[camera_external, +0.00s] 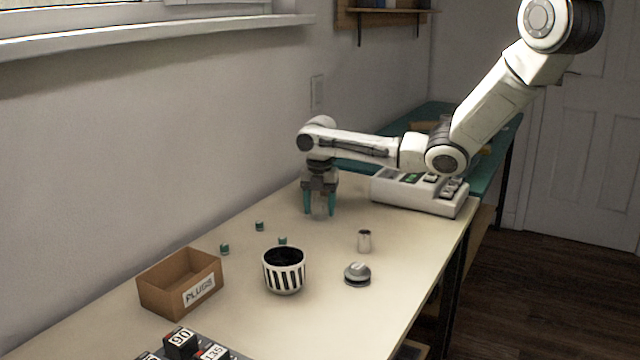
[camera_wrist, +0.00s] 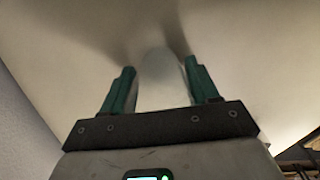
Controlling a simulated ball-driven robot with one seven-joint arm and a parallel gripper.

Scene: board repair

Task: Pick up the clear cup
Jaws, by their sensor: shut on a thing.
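The clear cup (camera_external: 320,207) stands between the fingers of my gripper (camera_external: 320,208) at the far part of the table, near the wall. In the wrist view the pale, see-through cup (camera_wrist: 163,80) lies between the two green fingers of my gripper (camera_wrist: 161,85). My gripper points down and is shut on the cup. I cannot tell whether the cup's base touches the table. The table (camera_external: 240,325) is a pale top running along the wall.
A white device box (camera_external: 415,192) stands right of my gripper.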

